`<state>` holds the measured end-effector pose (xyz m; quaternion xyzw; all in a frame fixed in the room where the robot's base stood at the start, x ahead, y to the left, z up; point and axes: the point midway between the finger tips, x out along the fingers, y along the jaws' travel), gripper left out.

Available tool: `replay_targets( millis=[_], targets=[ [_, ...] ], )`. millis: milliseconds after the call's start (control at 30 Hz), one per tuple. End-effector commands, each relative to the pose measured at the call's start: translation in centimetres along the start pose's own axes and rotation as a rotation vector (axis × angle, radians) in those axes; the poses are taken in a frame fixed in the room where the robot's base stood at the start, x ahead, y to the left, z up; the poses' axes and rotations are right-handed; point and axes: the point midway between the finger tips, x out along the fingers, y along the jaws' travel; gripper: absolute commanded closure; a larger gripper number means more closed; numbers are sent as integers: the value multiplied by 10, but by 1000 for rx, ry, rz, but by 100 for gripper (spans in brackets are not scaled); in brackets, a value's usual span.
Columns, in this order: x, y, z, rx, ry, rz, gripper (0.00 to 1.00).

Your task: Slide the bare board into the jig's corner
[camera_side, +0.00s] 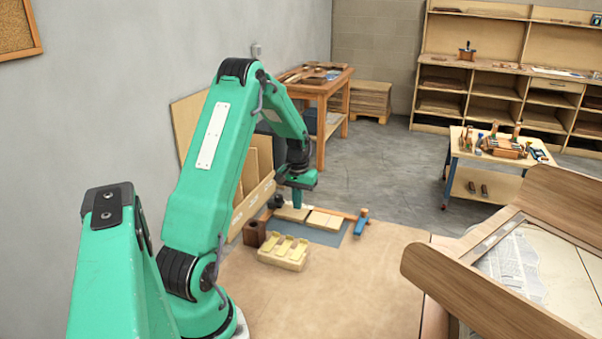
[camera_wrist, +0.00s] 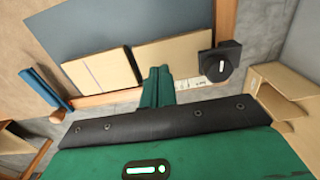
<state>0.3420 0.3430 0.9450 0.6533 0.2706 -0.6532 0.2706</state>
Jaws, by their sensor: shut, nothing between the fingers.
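Two pale boards lie on the blue-grey mat. The plain board (camera_side: 291,214) is nearer the jig's corner; it also shows in the wrist view (camera_wrist: 175,53). The other board (camera_side: 325,220), with a thin line across it, lies beside it (camera_wrist: 102,72), a narrow gap between. The jig's wooden fences (camera_wrist: 226,18) meet by a black block (camera_wrist: 220,62). My gripper (camera_side: 297,206) is shut and empty, pointing down at the boards' fence-side edges. Its fingers (camera_wrist: 158,73) overlap the gap's end in the wrist view; I cannot tell whether they touch a board.
A blue clamp (camera_side: 361,222) stands at the fence's far end. The brown table top (camera_side: 310,300) in front is clear.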

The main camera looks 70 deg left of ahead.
Motion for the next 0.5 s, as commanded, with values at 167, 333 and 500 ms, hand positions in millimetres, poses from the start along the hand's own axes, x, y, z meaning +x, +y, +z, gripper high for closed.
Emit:
replay_targets(
  millis=[167,333,500],
  targets=[
    [3,0,0,0,-1,0,100],
    [5,0,0,0,0,0,100],
    [8,0,0,0,0,0,100]
  ],
)
